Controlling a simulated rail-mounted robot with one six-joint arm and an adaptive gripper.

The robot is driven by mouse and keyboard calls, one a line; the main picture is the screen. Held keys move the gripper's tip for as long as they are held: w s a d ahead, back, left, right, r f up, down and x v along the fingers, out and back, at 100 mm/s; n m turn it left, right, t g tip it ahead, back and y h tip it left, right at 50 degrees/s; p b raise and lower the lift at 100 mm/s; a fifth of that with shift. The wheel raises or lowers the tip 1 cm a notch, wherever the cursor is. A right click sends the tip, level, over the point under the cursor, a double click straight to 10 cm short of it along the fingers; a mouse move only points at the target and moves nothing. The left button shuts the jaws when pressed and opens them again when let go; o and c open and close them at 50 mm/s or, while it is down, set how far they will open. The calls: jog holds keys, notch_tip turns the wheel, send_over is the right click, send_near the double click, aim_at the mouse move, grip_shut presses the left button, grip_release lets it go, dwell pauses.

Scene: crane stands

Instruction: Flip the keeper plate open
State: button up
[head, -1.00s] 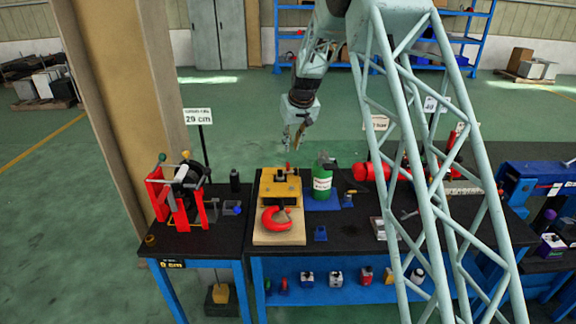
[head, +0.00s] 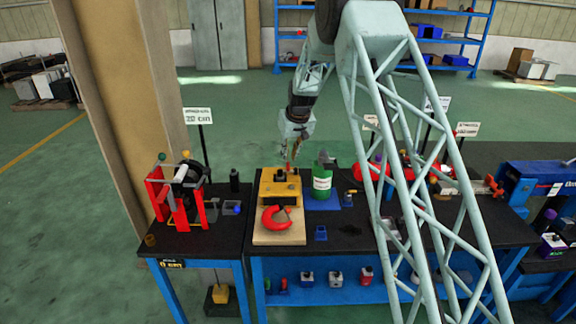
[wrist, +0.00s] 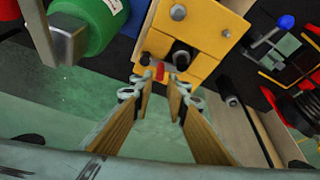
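The yellow block (head: 268,189) sits on a pale board at the left end of the middle bench. Black parts are mounted on top of it. In the wrist view the block (wrist: 205,62) shows a bolt and a dark knob, with a small red tab (wrist: 156,72) at its near edge. I cannot tell which part is the keeper plate. My gripper (head: 290,153) points down at the back edge of the block. Its fingers (wrist: 164,86) are open, with floor visible between them. The tab lies just beyond the fingertips; contact is unclear.
A red hook (head: 274,219) lies in front of the block. A red-framed stand (head: 178,197) and a dark upright cylinder (head: 234,181) stand on the left bench.

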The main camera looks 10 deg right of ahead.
aim_at(288, 163)
jog(key=shift+x, duration=3.25)
jog(key=shift+c, duration=0.8)
grip_shut()
